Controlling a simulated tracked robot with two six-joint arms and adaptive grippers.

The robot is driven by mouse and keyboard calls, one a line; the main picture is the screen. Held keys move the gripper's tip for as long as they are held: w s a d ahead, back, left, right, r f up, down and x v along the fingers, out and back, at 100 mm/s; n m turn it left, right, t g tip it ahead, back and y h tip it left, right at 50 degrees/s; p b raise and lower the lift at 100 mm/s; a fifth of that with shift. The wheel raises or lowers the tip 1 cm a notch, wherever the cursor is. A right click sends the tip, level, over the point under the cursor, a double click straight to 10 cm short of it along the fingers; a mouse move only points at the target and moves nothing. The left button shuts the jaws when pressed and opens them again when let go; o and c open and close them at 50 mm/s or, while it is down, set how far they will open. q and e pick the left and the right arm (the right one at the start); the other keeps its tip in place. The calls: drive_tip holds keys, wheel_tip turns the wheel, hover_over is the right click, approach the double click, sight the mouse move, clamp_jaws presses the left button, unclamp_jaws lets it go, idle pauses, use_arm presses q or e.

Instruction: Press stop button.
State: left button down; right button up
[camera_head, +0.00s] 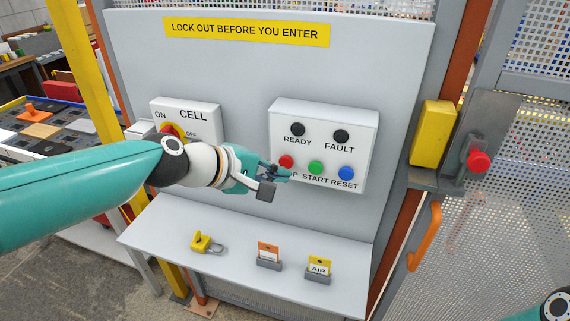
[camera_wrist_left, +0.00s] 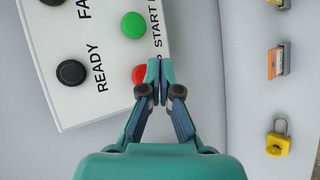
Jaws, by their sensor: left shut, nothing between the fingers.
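The red stop button (camera_head: 286,161) is at the lower left of a white control box (camera_head: 322,116) on the grey panel. Its label is mostly covered by my left gripper (camera_head: 288,174). In the left wrist view the red button (camera_wrist_left: 139,74) shows just beside the fingertips of my left gripper (camera_wrist_left: 158,68), partly hidden by them. The left gripper is shut with nothing in it. I cannot tell whether its tips touch the box. The green start button (camera_head: 316,167) and blue reset button (camera_head: 346,173) lie to the right. My right gripper is not in view.
A CELL switch box (camera_head: 197,116) is partly behind my left arm. A shelf (camera_head: 345,283) below holds a yellow padlock (camera_head: 203,243), an orange tag (camera_head: 268,252) and a yellow AIR tag (camera_head: 319,268). Another red button (camera_head: 479,160) is at the gate on the right.

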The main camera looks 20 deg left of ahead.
use_arm(q)
drive_tip(key=s, duration=0.5)
drive_tip(key=shift+a, duration=0.1)
idle(0.4)
drive_tip(key=shift+f, duration=0.1)
idle(0.5)
